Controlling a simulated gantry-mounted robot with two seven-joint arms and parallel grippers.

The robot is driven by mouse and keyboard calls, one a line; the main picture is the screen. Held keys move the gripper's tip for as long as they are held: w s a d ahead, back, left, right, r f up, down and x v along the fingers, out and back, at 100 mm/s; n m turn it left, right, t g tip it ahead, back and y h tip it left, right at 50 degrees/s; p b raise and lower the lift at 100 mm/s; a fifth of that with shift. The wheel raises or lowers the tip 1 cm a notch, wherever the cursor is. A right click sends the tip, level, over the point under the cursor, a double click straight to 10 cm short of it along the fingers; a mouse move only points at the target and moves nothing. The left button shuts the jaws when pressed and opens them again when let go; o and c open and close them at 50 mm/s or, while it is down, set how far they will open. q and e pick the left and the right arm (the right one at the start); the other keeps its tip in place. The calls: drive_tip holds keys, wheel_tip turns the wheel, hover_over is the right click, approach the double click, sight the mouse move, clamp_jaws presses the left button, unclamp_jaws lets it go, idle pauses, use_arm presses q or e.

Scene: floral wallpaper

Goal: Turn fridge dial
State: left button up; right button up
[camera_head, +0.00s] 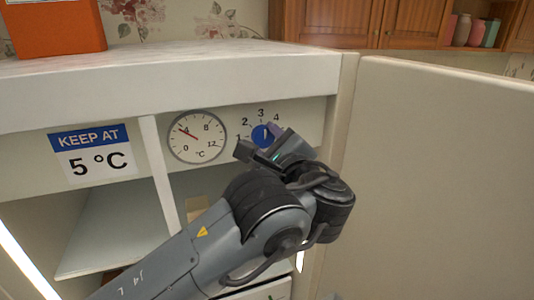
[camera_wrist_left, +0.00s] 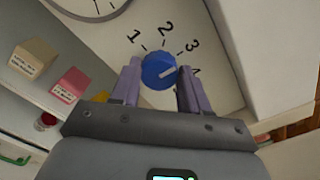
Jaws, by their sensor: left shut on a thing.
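The blue round dial (camera_head: 261,134) is on the white fridge panel, with numbers around it. It also shows in the left wrist view (camera_wrist_left: 157,72), where its white mark points roughly between 3 and 4. My left gripper (camera_head: 258,145) is at the dial; in the left wrist view its two purple fingers (camera_wrist_left: 158,84) are on either side of the dial, shut on it. The round thermometer (camera_head: 197,149) is left of the dial, its red needle a little below 4. A sign (camera_head: 92,153) reads "KEEP AT 5 °C". My right gripper is not in view.
The open fridge door (camera_head: 440,180) stands at the right. Shelves (camera_head: 115,235) lie below the panel. The left wrist view shows a beige box (camera_wrist_left: 34,57) and a pink box (camera_wrist_left: 70,84) on a shelf. An orange box (camera_head: 55,30) is on top.

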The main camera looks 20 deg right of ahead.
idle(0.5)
use_arm(q)
drive_tip(key=o, duration=1.1)
drive_tip(key=shift+c, duration=0.2)
drive_tip(key=shift+s+f, duration=0.1)
drive_tip(key=shift+s, duration=0.5)
drive_tip(key=s+b, duration=0.2)
drive_tip(key=s, duration=0.7)
drive_tip(key=shift+s, duration=0.35)
drive_tip(key=shift+a, duration=0.1)
